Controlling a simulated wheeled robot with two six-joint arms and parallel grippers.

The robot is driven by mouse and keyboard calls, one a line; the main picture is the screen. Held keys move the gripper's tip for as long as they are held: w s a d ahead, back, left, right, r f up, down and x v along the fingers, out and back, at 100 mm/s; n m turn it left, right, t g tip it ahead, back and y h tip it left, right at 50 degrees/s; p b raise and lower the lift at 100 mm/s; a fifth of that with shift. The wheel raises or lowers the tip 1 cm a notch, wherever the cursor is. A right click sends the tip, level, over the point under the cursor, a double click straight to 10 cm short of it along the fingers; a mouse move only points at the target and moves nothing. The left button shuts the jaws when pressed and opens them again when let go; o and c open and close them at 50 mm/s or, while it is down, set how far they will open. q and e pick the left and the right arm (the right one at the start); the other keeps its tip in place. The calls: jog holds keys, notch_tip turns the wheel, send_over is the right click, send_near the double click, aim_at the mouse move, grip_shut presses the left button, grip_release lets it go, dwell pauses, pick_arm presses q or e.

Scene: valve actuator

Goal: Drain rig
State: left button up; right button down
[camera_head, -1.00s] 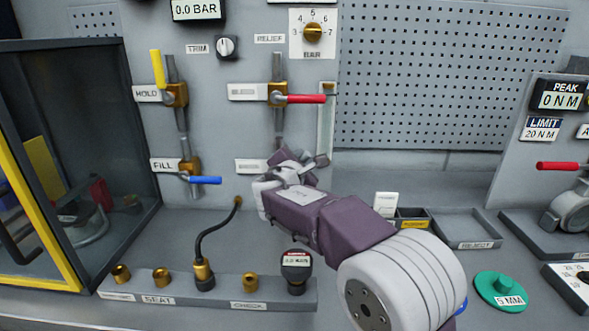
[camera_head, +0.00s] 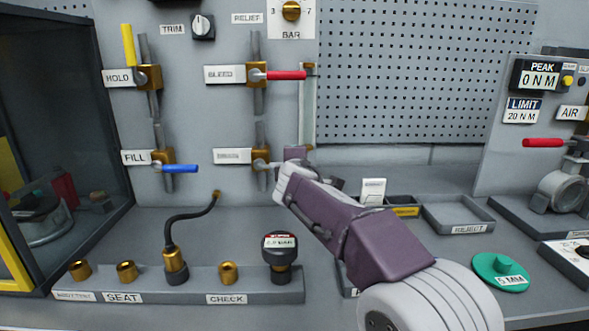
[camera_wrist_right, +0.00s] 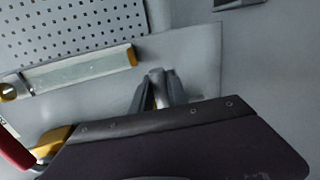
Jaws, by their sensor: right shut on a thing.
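My right gripper (camera_head: 286,164) is at the lower right valve (camera_head: 262,158), whose label is blurred. It is shut on that valve's handle, mostly hidden by the gripper. In the wrist view the fingers (camera_wrist_right: 158,92) close around a narrow pale piece. The bleed valve (camera_head: 257,75) has its red handle (camera_head: 286,75) pointing right. The hold valve (camera_head: 149,77) has its yellow handle (camera_head: 128,45) pointing up. The fill valve (camera_head: 163,162) has its blue handle (camera_head: 181,168) pointing right. A sight tube (camera_head: 308,105) stands beside the bleed valve. My left gripper is not in view.
A bench rack (camera_head: 200,284) holds brass fittings, a black hose (camera_head: 172,232) and a gauge plug (camera_head: 280,262). A reject tray (camera_head: 458,214) and green disc (camera_head: 500,271) lie to the right. A dark-framed cabinet (camera_head: 60,110) stands left. My right arm covers the bench's middle.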

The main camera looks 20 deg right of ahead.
jog(key=shift+f, duration=0.4)
jog(key=c, duration=1.3)
grip_release()
jog(key=shift+r, duration=0.1)
jog(key=v, duration=0.9)
